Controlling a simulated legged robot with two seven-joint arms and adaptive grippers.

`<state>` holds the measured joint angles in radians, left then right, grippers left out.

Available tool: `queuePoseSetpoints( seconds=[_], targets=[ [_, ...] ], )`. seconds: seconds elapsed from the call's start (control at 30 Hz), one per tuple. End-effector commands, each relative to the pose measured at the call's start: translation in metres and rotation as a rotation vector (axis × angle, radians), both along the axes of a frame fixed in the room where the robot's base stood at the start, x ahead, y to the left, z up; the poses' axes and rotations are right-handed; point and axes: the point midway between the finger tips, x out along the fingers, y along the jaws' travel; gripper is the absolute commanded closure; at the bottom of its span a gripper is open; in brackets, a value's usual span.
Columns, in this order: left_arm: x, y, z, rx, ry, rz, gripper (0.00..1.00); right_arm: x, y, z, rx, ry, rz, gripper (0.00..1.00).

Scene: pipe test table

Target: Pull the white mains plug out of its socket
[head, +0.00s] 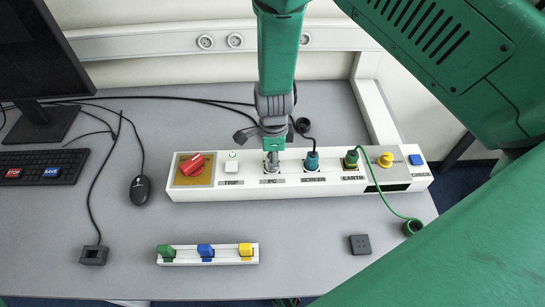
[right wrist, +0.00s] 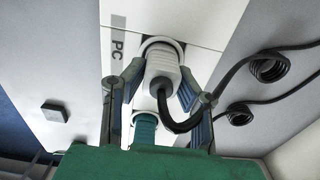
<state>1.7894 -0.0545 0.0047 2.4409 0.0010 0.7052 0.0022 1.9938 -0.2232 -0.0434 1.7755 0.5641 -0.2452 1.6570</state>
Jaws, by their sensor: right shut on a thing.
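The white mains plug (right wrist: 162,62) is at the round PC socket (right wrist: 165,42) in the right wrist view, with its black cable (right wrist: 178,124) curving away. It looks seated in the socket, but I cannot tell how deep. My right gripper (right wrist: 160,76) is shut on the plug, one finger on each side. In the head view my right gripper (head: 272,154) reaches down from the top to the PC position on the white socket panel (head: 225,192) and hides most of the plug. My left gripper is not in view.
A red knob (head: 192,165) is at the panel's left. A mouse (head: 140,189) and small switch block (head: 207,260) lie on the desk. Black cables run behind the panel.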

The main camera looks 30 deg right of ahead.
Motion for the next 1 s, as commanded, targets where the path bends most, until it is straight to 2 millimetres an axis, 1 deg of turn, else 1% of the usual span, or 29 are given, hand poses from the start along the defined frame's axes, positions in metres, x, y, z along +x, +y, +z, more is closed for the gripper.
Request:
queuePoseSetpoints(
  seconds=[0.37,1.0],
  targets=[
    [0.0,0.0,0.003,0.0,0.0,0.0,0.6,0.0,0.0,0.004,0.0,-0.001,0.0,1.0],
    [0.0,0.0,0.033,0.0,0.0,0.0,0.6,0.0,0.0,0.036,0.0,-0.001,0.0,1.0]
  ],
)
